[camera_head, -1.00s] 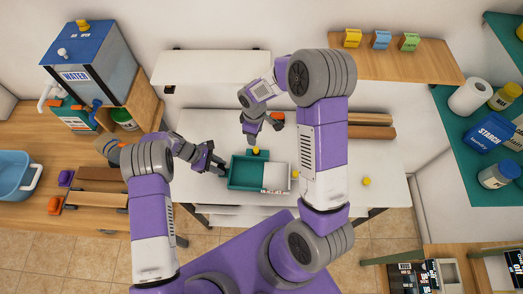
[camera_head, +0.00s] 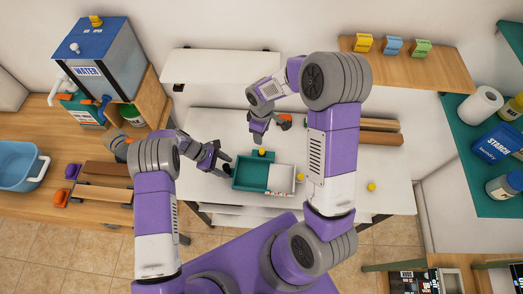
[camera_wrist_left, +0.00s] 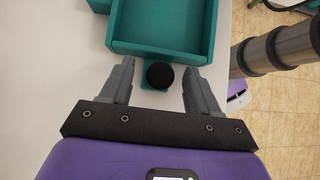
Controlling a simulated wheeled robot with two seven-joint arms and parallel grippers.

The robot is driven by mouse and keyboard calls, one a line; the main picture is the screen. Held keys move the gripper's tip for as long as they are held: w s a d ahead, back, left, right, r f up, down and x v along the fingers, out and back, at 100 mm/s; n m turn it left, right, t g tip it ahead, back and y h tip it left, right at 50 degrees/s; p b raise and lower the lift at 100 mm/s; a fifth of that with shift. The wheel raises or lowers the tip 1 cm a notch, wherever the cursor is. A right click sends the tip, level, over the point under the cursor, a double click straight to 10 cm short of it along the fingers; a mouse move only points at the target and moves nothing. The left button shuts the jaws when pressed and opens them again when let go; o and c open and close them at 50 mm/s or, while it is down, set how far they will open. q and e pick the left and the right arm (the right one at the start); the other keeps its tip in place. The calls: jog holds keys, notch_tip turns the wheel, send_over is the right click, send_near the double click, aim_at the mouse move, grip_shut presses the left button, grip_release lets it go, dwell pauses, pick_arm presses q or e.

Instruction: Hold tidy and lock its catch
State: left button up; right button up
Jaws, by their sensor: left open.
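The tidy is a teal open tray (camera_head: 251,171) on the white table, with a pale section (camera_head: 281,179) on its right. A yellow knob (camera_head: 263,152) is at its far edge, and another yellow piece (camera_head: 300,177) is at its right end. My left gripper (camera_head: 229,169) is at the tidy's left end. In the left wrist view its fingers are open on either side of a black round knob (camera_wrist_left: 160,75), on a teal tab below the tray wall (camera_wrist_left: 160,48); gaps show on both sides. My right gripper (camera_head: 260,137) is just above the far yellow knob; its finger opening is unclear.
A yellow knob (camera_head: 371,187) lies on the table at right. Brown boards (camera_head: 380,137) lie farther back. A raised white shelf (camera_head: 220,63) stands behind. The water tank (camera_head: 100,65) and blue basin (camera_head: 20,167) are at left. Bare tabletop shows around the tidy.

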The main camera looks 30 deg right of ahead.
pick_arm(q)
jog(key=shift+r, duration=0.1)
jog(key=v, duration=1.2)
